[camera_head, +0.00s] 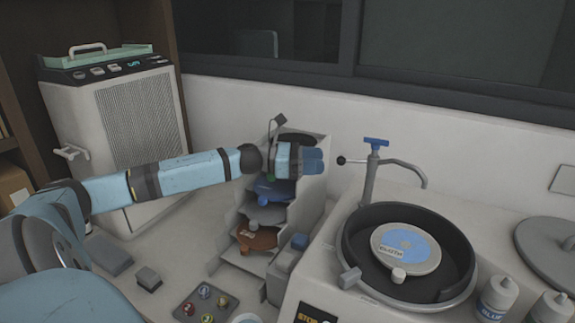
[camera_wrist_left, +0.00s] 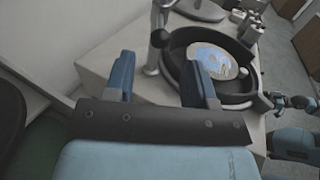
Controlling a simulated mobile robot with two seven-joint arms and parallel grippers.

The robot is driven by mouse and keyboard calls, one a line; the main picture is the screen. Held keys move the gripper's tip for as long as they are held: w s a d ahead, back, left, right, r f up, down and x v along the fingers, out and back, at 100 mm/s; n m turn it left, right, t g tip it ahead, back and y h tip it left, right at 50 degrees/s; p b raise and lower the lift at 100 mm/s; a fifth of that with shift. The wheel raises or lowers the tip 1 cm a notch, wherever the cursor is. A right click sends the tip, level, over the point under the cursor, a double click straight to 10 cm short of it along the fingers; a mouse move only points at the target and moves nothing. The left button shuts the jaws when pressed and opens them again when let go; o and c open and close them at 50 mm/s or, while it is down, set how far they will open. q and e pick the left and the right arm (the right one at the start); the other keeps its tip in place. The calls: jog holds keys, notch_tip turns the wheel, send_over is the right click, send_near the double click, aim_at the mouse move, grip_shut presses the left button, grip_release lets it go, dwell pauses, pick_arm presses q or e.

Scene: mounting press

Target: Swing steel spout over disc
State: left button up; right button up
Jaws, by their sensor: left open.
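The steel spout (camera_head: 405,168) stands behind the round black bowl (camera_head: 350,240), with a blue handle on top and its curved tube reaching right over the bowl's back rim. A lever with a black ball knob (camera_head: 341,160) points left from the post. The blue and white disc (camera_head: 408,240) lies in the bowl; it also shows in the left wrist view (camera_wrist_left: 213,60). My left gripper (camera_head: 318,160) is open and empty, just left of the knob. In the left wrist view the knob (camera_wrist_left: 160,38) appears between the fingertips, ahead of them. My right arm shows small at the right there; its jaws are unclear.
A tiered rack (camera_head: 316,190) with coloured discs stands below and behind my left gripper. White bottles (camera_head: 497,298) stand right of the bowl. A grey round lid (camera_head: 550,250) lies at the right. A white box unit (camera_head: 110,130) stands at the back left.

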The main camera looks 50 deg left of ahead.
pick_arm(q)
jog(key=b+v, duration=0.1)
jog(key=v, duration=0.6)
jog(key=shift+r, duration=0.1)
jog(key=shift+c, duration=0.4)
